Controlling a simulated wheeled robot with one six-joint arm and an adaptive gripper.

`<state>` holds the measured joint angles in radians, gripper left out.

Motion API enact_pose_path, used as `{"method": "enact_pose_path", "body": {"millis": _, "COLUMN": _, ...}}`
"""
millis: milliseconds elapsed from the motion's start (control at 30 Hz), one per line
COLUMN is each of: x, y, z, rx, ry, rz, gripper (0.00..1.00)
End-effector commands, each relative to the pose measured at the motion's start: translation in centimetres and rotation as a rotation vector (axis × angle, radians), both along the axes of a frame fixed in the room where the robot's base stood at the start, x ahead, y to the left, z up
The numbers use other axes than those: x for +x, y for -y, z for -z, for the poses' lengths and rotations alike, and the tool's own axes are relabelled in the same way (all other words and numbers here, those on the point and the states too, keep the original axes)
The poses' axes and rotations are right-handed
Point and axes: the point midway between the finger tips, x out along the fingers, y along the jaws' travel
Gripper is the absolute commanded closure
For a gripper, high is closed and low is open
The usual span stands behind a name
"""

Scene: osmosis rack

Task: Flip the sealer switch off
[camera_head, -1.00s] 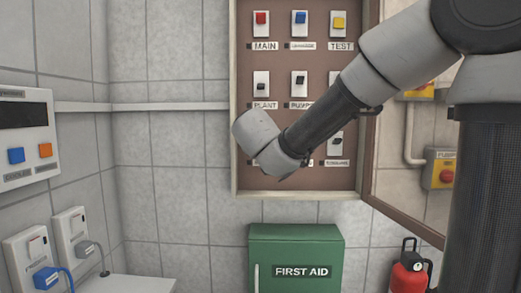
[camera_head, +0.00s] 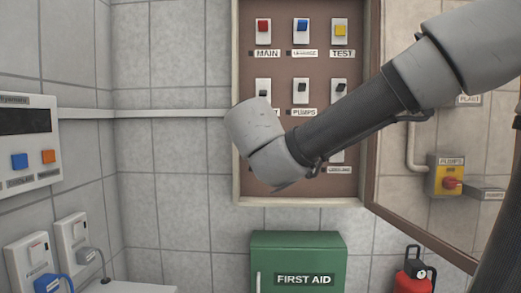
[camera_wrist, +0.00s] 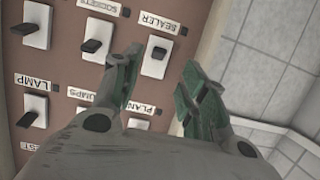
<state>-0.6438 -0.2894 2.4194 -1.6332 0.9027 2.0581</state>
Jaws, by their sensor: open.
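The sealer switch (camera_wrist: 156,56) is a white plate with a dark lever, beside the white SEALER label (camera_wrist: 160,22) in the upside-down wrist view. My gripper (camera_wrist: 160,72) is open, with one greenish finger on each side of the picture line toward that switch. The fingers appear apart from the lever; the exact depth gap cannot be told.
The sockets switch (camera_wrist: 95,44) and lamp switch (camera_wrist: 30,110) are close by on the panel. The panel's open door (camera_head: 372,120) stands at the right. A green first aid box (camera_head: 298,262) hangs below. A wall unit (camera_head: 28,140) is at the left.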

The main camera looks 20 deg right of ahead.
Motion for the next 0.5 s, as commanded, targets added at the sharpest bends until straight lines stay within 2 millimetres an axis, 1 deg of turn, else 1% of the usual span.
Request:
{"method": "enact_pose_path", "body": {"millis": 33, "x": -0.7, "y": -0.4, "z": -0.3, "rx": 0.003, "ry": 0.003, "rz": -0.004, "gripper": 0.57}}
{"method": "enact_pose_path", "body": {"millis": 100, "x": -1.4, "y": -0.6, "z": -0.5, "rx": 0.001, "ry": 0.003, "rz": -0.004, "gripper": 0.57}}
{"method": "enact_pose_path", "body": {"millis": 200, "x": -2.1, "y": -0.8, "z": -0.7, "rx": 0.001, "ry": 0.001, "rz": -0.002, "gripper": 0.57}}
{"method": "enact_pose_path", "body": {"millis": 500, "x": -2.5, "y": -0.8, "z": -0.8, "rx": 0.001, "ry": 0.0, "rz": 0.001, "gripper": 0.57}}
